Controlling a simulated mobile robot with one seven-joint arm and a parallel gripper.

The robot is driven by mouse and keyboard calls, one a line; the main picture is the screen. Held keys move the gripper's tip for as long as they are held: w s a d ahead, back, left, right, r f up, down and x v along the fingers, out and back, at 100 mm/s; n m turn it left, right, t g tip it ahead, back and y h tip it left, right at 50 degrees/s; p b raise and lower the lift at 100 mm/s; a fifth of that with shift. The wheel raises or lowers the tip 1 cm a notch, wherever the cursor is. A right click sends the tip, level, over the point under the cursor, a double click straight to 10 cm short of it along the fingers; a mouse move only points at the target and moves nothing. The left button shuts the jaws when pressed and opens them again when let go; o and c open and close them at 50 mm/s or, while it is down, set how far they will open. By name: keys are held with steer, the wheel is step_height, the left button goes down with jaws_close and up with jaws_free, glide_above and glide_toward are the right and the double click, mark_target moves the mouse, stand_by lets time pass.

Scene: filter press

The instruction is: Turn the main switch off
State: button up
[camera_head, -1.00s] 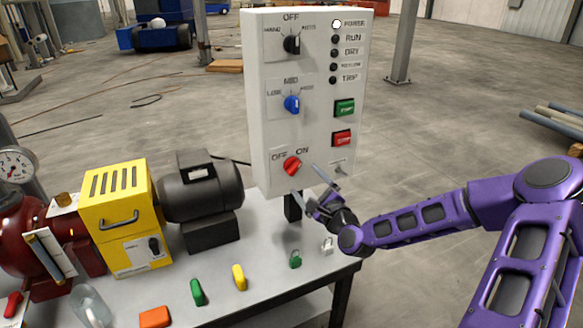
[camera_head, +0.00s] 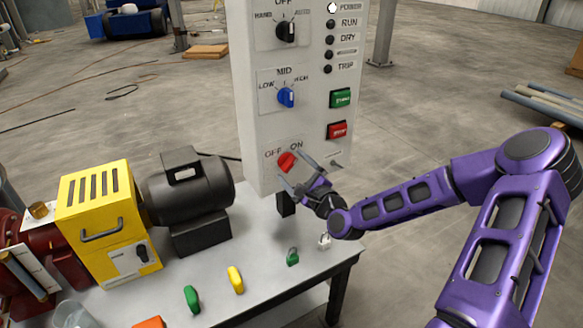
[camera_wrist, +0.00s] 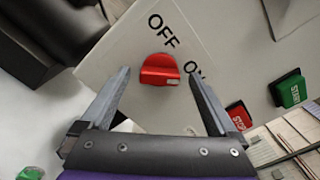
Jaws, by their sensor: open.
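The main switch is a red rotary knob (camera_head: 287,161) low on the white control panel (camera_head: 248,120), with OFF and ON lettered above it. In the wrist view the red knob (camera_wrist: 160,70) lies ahead of and between my fingers, with its light pointer mark toward the ON side. My gripper (camera_head: 293,170) is open and empty, just in front of the knob. In the wrist view its two fingers (camera_wrist: 160,88) stand one on each side. I cannot tell whether either touches the knob.
A blue selector (camera_head: 286,97), a black selector (camera_head: 286,32), a green button (camera_head: 341,98) and a red button (camera_head: 337,130) share the panel. A lit white POWER lamp (camera_head: 332,7) is at its top. Small coloured padlocks and a yellow box (camera_head: 100,215) are on the table below.

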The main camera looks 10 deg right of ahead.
steer(key=c, duration=1.4)
steer(key=shift+n, duration=0.4)
steer(key=n+b, duration=0.1)
steer(key=n, duration=0.2)
steer(key=shift+f+n+b, duration=0.15)
steer(key=shift+n+b, duration=0.15)
steer(key=shift+b, duration=0.05)
steer(key=n+b, duration=0.1)
steer(key=n, duration=0.3)
steer(key=shift+a+n+b, duration=0.1)
steer(key=shift+n+b, duration=0.2)
steer(key=shift+b, duration=0.1)
steer(key=n+b, duration=0.2)
steer(key=n, duration=0.3)
steer(key=shift+f+b, duration=0.15)
steer(key=shift+b, duration=0.25)
steer(key=shift+n+b, duration=1.1)
steer(key=shift+n, duration=0.9)
